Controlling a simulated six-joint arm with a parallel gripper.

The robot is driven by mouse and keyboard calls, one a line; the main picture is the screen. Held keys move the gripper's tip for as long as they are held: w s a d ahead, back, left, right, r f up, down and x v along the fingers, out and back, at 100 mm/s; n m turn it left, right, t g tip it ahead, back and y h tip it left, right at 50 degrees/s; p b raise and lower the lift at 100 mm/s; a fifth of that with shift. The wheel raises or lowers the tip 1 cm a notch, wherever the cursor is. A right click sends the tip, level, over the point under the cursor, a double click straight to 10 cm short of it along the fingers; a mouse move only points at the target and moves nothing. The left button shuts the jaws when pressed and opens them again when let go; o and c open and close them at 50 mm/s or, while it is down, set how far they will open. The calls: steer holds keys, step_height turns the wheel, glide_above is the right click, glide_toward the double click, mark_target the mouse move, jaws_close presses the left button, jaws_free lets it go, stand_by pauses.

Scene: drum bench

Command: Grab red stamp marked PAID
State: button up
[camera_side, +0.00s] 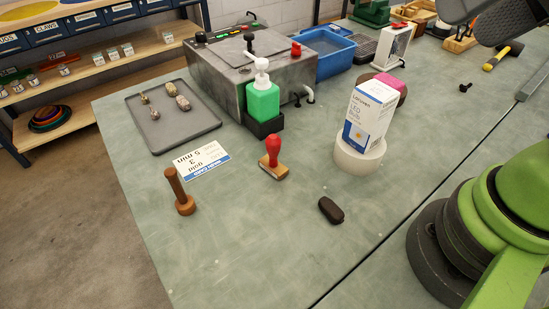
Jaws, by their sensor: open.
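A stamp with a red handle (272,148) stands upright on the bench, on a small wooden base, near the middle of the picture. No PAID marking can be read on it from here. My gripper's fingertips are not in view; only dark and green parts of my arm show at the top right and lower right. Nothing touches the red stamp, and its whole handle shows.
A printed card (202,167) lies left of the stamp. A green soap bottle (263,100) stands behind it, by a grey metal box (225,80). A dark oval object (331,210) lies to the right front. A white carton (368,112) stands on a white round holder (358,160).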

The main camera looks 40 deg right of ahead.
steer(key=shift+c, duration=0.2)
steer(key=shift+c, duration=1.2)
